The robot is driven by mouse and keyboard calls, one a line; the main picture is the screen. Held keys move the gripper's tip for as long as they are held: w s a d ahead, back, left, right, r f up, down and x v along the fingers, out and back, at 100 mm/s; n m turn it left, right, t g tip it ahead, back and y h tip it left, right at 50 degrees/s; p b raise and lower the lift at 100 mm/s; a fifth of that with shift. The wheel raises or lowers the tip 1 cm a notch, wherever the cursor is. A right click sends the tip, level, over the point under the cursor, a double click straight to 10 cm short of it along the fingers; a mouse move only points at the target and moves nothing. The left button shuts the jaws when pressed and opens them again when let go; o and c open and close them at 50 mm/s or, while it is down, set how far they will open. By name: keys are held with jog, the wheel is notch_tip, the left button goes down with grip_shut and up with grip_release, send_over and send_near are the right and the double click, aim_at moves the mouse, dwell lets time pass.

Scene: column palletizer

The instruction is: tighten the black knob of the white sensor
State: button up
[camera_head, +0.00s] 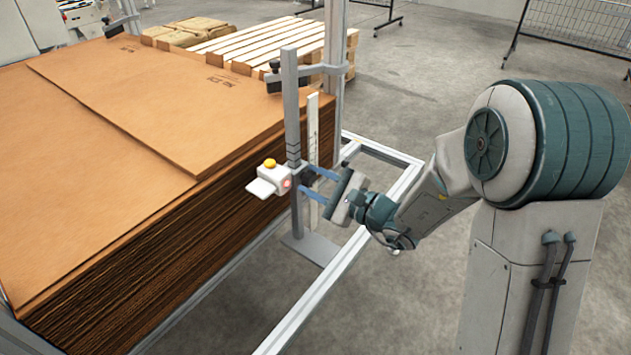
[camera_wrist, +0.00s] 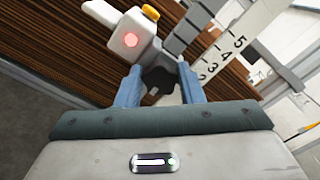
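The white sensor (camera_head: 272,182) is a small box with a yellow cap and a red-lit face, mounted on a grey upright post (camera_head: 291,115). It also shows at the top of the wrist view (camera_wrist: 130,42). Its black knob (camera_wrist: 158,80) is lobed and sits between the two blue fingers of my gripper (camera_wrist: 160,72). In the head view my gripper (camera_head: 305,182) reaches in from the right, with its fingertips at the sensor's mount. The fingers are some way apart, one on each side of the knob. Whether they press on it is not clear.
A white ruler with numbers (camera_wrist: 226,62) stands close beside the post and the fingers. A tall stack of brown cardboard sheets (camera_head: 130,110) lies behind and left of the sensor. A metal frame rail (camera_head: 345,265) runs below. Wooden pallets (camera_head: 262,45) lie at the back.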

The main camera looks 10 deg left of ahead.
jog(key=shift+m, duration=0.4)
jog(key=m+p, duration=0.2)
jog(key=m, duration=0.1)
jog(key=shift+w+r+m, duration=0.1)
jog(key=shift+r+m, duration=0.05)
jog(key=shift+m, duration=0.15)
jog(key=m+p, duration=0.5)
jog(key=shift+w+d, duration=0.1)
jog(key=m+p, duration=0.5)
jog(key=shift+m+p, duration=0.4)
jog(key=m+p, duration=0.3)
jog(key=shift+w+f+p, duration=0.1)
jog(key=shift+f+p, duration=0.1)
jog(key=shift+p, duration=0.15)
jog(key=shift+f+m, duration=0.1)
jog(key=shift+m, duration=0.3)
jog(key=o, duration=1)
jog(key=shift+d, duration=0.1)
